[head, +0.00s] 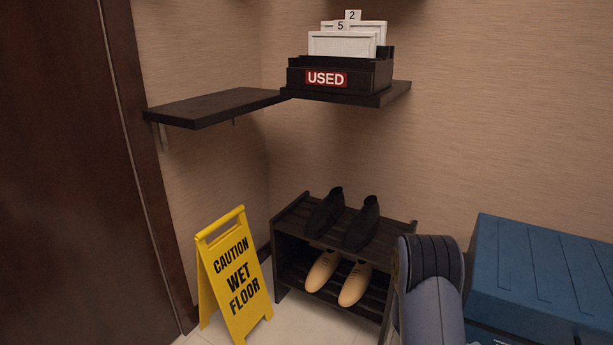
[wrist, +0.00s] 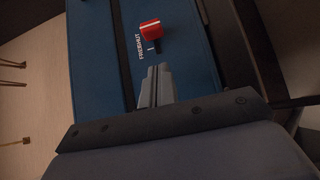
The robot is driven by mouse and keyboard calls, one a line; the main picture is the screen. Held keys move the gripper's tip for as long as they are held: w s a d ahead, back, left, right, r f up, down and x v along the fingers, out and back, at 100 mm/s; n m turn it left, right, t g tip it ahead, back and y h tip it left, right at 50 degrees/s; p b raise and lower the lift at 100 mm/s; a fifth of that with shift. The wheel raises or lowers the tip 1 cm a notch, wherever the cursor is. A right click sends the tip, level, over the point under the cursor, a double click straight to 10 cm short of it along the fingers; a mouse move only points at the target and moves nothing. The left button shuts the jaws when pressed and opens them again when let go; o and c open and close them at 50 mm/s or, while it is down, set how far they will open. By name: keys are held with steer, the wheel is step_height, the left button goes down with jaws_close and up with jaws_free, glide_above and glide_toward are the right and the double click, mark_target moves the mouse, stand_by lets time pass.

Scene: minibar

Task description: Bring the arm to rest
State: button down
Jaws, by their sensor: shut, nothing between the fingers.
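My gripper (wrist: 158,72) shows in the wrist view with its two grey fingers together and nothing between them. It points toward a blue surface (wrist: 95,60) with a red piece (wrist: 150,29) and white lettering on it. I cannot tell how far the fingertips are from that surface. In the head view a part of my arm (head: 432,290) stands at the lower right, in front of the shoe rack's right end. My gripper is not visible in the head view.
A blue chest (head: 540,275) stands at the right. A shoe rack (head: 290,240) holds black and tan shoes. A yellow wet-floor sign (head: 235,275) stands left of it. Dark wall shelves (head: 215,106) hang above, one bearing a black box (head: 375,75) labelled USED with white cards.

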steer(key=p+v, duration=0.3)
steer(key=v, duration=0.7)
steer(key=b+x, duration=0.2)
steer(key=x, duration=0.8)
steer(key=shift+r+p, duration=0.2)
steer(key=shift+p, duration=0.1)
steer(key=p, duration=0.2)
steer(key=shift+w+a+p, duration=0.2)
steer(key=shift+p, duration=0.15)
